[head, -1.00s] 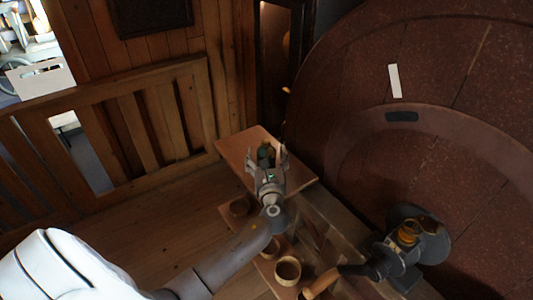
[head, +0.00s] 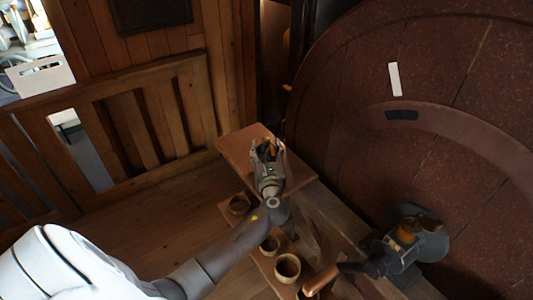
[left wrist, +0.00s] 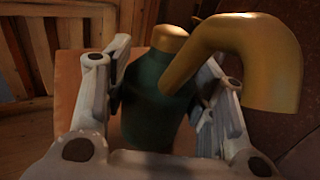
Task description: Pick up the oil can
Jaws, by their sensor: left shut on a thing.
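The oil can has a dark green body and a brass cap and bent spout; it fills the middle of the left wrist view (left wrist: 155,95). My left gripper (left wrist: 160,100) has its fingers on both sides of the green body and is shut on it. In the head view my left gripper (head: 267,150) is over the upper wooden shelf (head: 232,144), and only a bit of the can's brass shows between the fingers. I cannot tell whether the can still touches the shelf. My right gripper is not in view.
Several wooden cups, one of them at the front (head: 287,268), stand on a lower step beside my arm. A large reddish round wheel (head: 440,80) rises close on the right. A slatted wooden railing (head: 140,125) is at the left.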

